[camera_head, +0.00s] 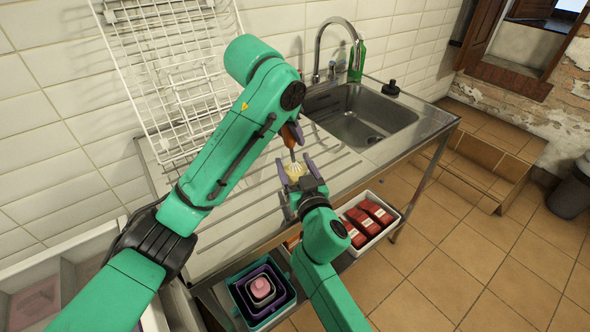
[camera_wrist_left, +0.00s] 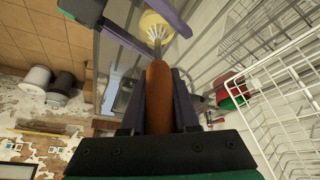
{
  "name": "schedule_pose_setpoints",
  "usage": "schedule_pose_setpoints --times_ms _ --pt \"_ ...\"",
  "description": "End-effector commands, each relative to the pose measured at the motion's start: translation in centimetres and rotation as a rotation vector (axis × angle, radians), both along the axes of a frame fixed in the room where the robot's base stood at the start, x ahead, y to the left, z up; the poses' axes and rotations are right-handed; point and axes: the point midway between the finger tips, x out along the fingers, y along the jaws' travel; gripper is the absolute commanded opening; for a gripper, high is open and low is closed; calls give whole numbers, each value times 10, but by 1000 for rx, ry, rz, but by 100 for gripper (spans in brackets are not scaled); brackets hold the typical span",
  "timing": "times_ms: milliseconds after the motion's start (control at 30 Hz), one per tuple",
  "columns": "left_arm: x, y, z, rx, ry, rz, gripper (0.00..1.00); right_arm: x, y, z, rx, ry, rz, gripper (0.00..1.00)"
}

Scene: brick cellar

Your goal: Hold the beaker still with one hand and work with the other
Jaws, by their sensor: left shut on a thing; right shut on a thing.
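My left gripper (camera_head: 290,132) is shut on the brown handle of a whisk (camera_head: 292,156) above the steel drainboard. In the left wrist view the handle of the whisk (camera_wrist_left: 158,98) runs between the fingers of my left gripper (camera_wrist_left: 157,90), with its pale wires pointing away. The beaker (camera_head: 296,172), pale yellow, is between the fingers of my right gripper (camera_head: 297,175), which is shut on it. It also shows in the left wrist view as a yellow round (camera_wrist_left: 150,22). The whisk's wires overlap the beaker; I cannot tell how deep they reach. My right gripper hides most of the beaker's side.
A white wire rack (camera_head: 165,75) leans on the tiled wall at left. The sink (camera_head: 360,115) with a tap (camera_head: 336,45) and green bottle (camera_head: 357,60) is at right. Below are a white tray of red packs (camera_head: 345,210) and nested tubs (camera_head: 243,300). The drainboard's left part is clear.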

Motion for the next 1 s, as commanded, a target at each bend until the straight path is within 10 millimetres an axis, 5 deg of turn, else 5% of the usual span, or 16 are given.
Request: schedule_pose_setpoints --times_ms 1000 --pt "0 0 86 -2 -1 0 0 0 0 -2 0 3 1 10"
